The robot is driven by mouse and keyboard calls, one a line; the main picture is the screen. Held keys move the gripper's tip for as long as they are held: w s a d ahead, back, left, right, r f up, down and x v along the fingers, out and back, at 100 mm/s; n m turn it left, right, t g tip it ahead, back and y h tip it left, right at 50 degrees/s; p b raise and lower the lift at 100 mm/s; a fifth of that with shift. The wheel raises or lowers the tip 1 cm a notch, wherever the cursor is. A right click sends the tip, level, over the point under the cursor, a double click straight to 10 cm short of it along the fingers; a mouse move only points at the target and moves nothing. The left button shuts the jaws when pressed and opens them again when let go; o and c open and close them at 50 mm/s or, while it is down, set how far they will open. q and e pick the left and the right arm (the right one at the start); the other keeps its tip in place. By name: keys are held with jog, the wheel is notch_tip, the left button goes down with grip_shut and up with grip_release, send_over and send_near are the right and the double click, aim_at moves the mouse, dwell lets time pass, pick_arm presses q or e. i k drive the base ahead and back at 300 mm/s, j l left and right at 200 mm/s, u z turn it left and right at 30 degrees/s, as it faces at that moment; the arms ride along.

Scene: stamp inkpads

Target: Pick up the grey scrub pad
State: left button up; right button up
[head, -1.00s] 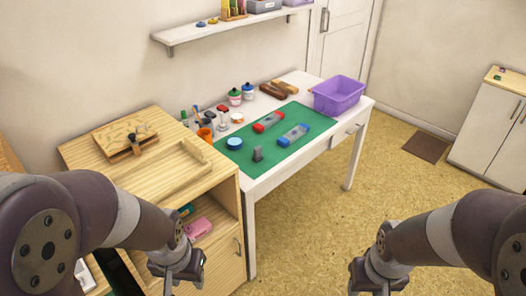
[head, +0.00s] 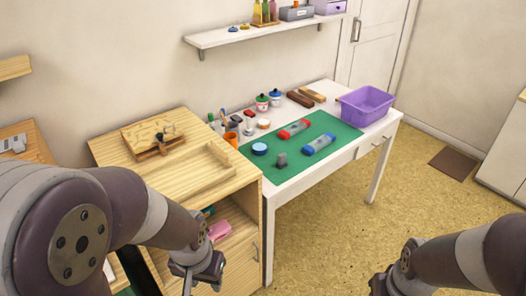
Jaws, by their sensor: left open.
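I cannot make out a grey scrub pad for certain. A small dark grey block (head: 281,160) stands on the green mat (head: 262,187) near its front edge; it is too small to tell what it is. In the open shelf of the wooden cabinet (head: 254,205) lie a pink item (head: 219,231) and a partly hidden teal one. My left gripper (head: 196,280) is open in front of the cabinet, below the pink item in the picture, apart from it and empty. My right gripper (head: 380,287) is at the bottom edge, mostly cut off; its jaws do not show clearly.
Jars and an orange cup (head: 231,139) stand along the back left. A purple basket (head: 365,105) stands at the far right.

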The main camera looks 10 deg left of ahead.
aim_at(282, 159)
jog(key=i+u, duration=0.1)
jog(key=u, duration=0.35)
jog(key=i+l+u, duration=0.1)
jog(key=i+l, duration=0.2)
jog(key=i+l+u, duration=0.15)
jog(key=i+l, duration=0.15)
jog(key=i+l+u, duration=0.1)
jog(key=i+l, duration=0.15)
jog(key=l, duration=0.15)
jog(key=i+l+u, duration=0.15)
jog(key=l, duration=0.25)
jog(key=i+l+u, duration=0.1)
jog(key=i+l, duration=0.2)
jog(key=l, duration=0.15)
jog(key=i+l+u, duration=0.1)
jog(key=i+l, duration=0.15)
jog(key=l, duration=0.15)
jog(key=i+l, duration=0.15)
jog(key=l, duration=0.2)
jog(key=i+l, duration=0.2)
jog(key=l, duration=0.2)
